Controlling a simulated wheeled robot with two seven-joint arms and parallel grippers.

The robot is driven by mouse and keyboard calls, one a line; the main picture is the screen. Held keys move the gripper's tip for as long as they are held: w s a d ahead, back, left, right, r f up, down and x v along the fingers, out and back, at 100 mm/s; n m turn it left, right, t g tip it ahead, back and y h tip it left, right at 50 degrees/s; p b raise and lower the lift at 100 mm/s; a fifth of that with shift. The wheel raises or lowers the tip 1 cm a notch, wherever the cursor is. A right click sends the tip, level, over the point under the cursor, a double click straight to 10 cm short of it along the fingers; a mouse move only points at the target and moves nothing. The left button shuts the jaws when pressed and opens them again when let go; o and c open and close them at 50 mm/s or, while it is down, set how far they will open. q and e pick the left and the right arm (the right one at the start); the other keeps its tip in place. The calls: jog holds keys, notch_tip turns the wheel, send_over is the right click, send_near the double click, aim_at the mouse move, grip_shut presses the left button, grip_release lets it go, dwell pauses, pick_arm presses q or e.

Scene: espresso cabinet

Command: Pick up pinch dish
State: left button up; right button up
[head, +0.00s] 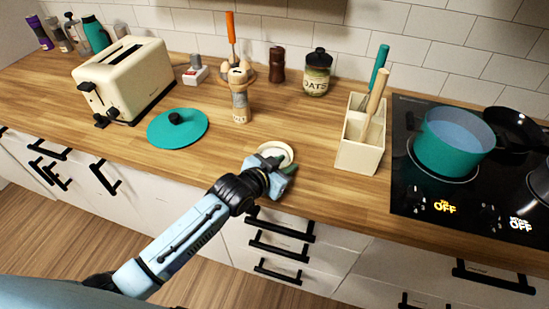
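A small cream round dish (268,147), which looks like the pinch dish, sits on the wooden counter near its front edge. My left gripper (284,161) reaches in from the front and is at the near side of the dish, covering part of it. The gripper's fingers are small and overlap the dish, so I cannot tell whether they are open or shut, or whether they touch it. My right gripper is not in view.
A cream utensil holder (359,154) stands right of the dish, beside the black cooktop (409,201) with a teal pot (446,160). A teal lid (164,130), a toaster (129,77), a beige bottle-like item (239,103) and an oats jar (317,78) stand around. Counter around the dish is clear.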

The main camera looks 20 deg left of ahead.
pick_arm(q)
jog(key=shift+w+d+f, duration=0.15)
jog(key=shift+w, duration=0.2)
grip_shut()
dwell(0.3)
